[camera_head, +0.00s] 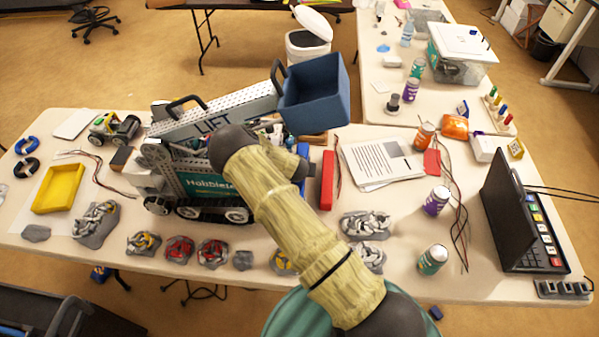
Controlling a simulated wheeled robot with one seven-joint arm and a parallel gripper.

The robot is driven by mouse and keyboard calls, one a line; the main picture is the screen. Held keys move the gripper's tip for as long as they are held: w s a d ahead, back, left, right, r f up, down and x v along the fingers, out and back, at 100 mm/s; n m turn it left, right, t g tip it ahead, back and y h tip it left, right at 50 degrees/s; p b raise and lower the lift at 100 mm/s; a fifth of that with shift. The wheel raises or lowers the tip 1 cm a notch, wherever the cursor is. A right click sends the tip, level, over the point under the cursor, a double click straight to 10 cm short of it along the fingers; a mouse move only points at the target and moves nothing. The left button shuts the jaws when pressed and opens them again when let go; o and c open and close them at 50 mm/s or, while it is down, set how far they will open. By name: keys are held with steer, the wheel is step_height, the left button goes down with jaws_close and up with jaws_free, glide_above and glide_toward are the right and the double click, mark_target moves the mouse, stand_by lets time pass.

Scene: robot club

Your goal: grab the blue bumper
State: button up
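A blue bar (302,151), which looks like the blue bumper, shows at the right end of the tracked robot model (190,175) on the table. My arm covers much of it, and I cannot tell whether it touches the model. My arm rises from the bottom right, bends at a dark joint over the model, and a short link turns back right toward the blue bar. No gripper fingers can be made out, so I cannot tell whether they touch anything.
A red bar (327,180) lies just right of the blue bar, beside papers (381,162). The model's raised blue bucket (316,95) overhangs behind. A can (432,259) and laptop (515,215) stand right.

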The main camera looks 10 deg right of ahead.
stand_by(0.4)
steer(key=c, duration=1.2)
steer(key=shift+r, duration=0.2)
steer(key=shift+r+b, duration=0.4)
steer(key=shift+r, duration=0.2)
steer(key=shift+r+b, duration=0.5)
steer(key=shift+r, duration=0.45)
steer(key=s+d+b, duration=0.4)
steer(key=s, duration=1.3)
steer(key=shift+s+b, duration=0.3)
steer(key=shift+b, duration=0.1)
steer(key=shift+r, duration=0.1)
